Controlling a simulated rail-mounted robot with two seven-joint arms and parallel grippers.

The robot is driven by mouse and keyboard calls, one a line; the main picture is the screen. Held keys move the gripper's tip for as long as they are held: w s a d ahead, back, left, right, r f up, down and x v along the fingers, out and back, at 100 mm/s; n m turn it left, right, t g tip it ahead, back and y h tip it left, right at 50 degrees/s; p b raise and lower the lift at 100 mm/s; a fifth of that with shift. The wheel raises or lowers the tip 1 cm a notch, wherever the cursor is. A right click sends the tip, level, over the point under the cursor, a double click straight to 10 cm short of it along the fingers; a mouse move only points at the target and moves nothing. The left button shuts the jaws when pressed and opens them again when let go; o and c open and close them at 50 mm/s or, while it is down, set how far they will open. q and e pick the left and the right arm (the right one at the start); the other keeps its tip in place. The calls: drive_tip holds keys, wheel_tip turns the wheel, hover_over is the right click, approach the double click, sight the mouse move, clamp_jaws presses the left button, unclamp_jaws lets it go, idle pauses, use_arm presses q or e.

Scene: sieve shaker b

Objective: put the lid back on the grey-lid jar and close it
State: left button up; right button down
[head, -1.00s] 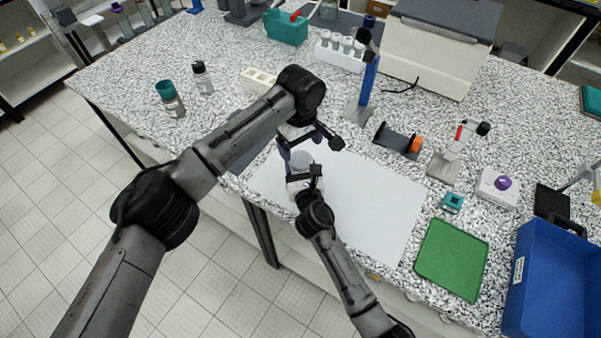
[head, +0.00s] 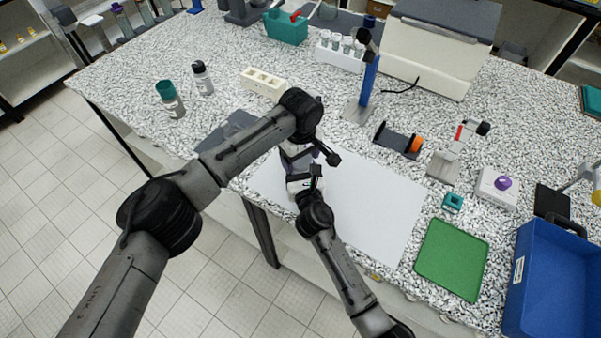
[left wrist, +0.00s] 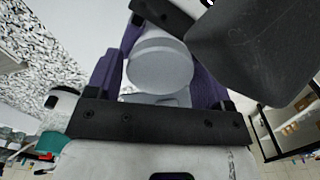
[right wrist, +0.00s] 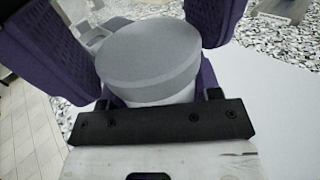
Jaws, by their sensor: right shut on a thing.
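The grey lid (right wrist: 148,58) sits on top of the pale jar (right wrist: 178,97), and I cannot tell if it is closed tight. In the left wrist view the lid (left wrist: 160,64) shows as a round grey disc. My right gripper (head: 301,187) is shut on the jar's body, holding it over the white mat's left part. My left gripper (head: 297,160) comes from above, its purple fingers apart on either side of the lid. It looks open, and the gap to the lid is hard to judge. In the head view the grippers mostly hide jar and lid.
The white mat (head: 370,200) is mostly bare. A green tray (head: 452,260) and a blue bin (head: 560,285) stand to the right. A blue stand (head: 366,88) and a dark holder (head: 398,140) lie beyond the mat.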

use_arm(q)
drive_tip(key=c, duration=0.7)
drive_tip(key=m, duration=0.4)
drive_tip(key=shift+m, duration=0.4)
drive_tip(key=m, duration=0.3)
drive_tip(key=shift+m, duration=0.3)
drive_tip(key=m, duration=0.3)
drive_tip(key=shift+m, duration=0.4)
drive_tip(key=m, duration=0.4)
drive_tip(key=o, duration=1)
